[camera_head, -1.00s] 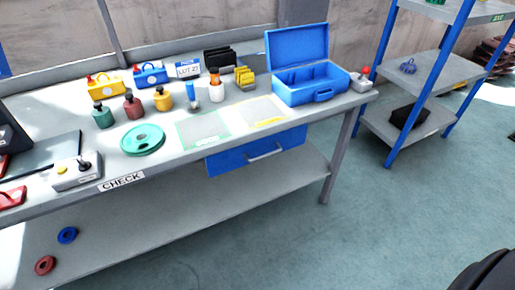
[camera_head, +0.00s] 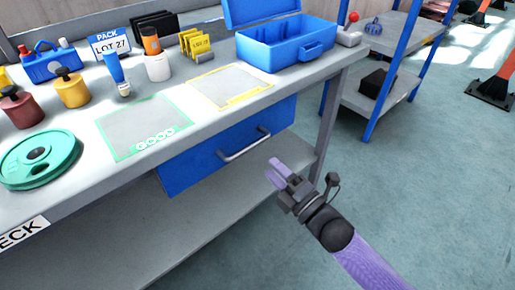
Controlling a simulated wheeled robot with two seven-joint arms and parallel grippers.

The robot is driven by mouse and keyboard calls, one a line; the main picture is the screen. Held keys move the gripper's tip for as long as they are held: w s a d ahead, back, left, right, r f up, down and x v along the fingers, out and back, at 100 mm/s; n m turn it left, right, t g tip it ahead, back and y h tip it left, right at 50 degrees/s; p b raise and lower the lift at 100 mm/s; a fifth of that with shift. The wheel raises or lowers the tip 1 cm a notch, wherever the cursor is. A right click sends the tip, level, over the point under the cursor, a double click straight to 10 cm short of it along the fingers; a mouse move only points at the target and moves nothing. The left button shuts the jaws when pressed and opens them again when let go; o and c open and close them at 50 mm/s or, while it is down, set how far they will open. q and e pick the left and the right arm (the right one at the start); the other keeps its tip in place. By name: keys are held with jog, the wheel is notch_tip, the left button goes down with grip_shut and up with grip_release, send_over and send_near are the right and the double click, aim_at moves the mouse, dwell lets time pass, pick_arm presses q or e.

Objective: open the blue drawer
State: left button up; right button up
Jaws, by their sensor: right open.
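The blue drawer (camera_head: 200,165) sits under the workbench top, its front flush below the edge and looking closed. Its grey bar handle (camera_head: 244,146) runs across the front. My right gripper (camera_head: 277,170) comes in from the lower right with purple fingers. It is open and empty, in front of the drawer and a little below and right of the handle, apart from it. My left gripper is not in view.
The workbench (camera_head: 75,207) carries an open blue toolbox (camera_head: 270,45), a green disc (camera_head: 40,158), a green-bordered mat (camera_head: 145,125) and several bottles. A lower shelf (camera_head: 235,200) runs beneath. A blue-post rack (camera_head: 392,75) stands at right. The floor in front is clear.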

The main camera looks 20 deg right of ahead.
aim_at(250, 145)
jog(key=b+x, duration=0.3)
jog(key=x, duration=0.5)
jog(key=shift+a+f, duration=0.1)
jog(key=shift+c, duration=0.5)
jog(key=c, duration=0.5)
grip_shut()
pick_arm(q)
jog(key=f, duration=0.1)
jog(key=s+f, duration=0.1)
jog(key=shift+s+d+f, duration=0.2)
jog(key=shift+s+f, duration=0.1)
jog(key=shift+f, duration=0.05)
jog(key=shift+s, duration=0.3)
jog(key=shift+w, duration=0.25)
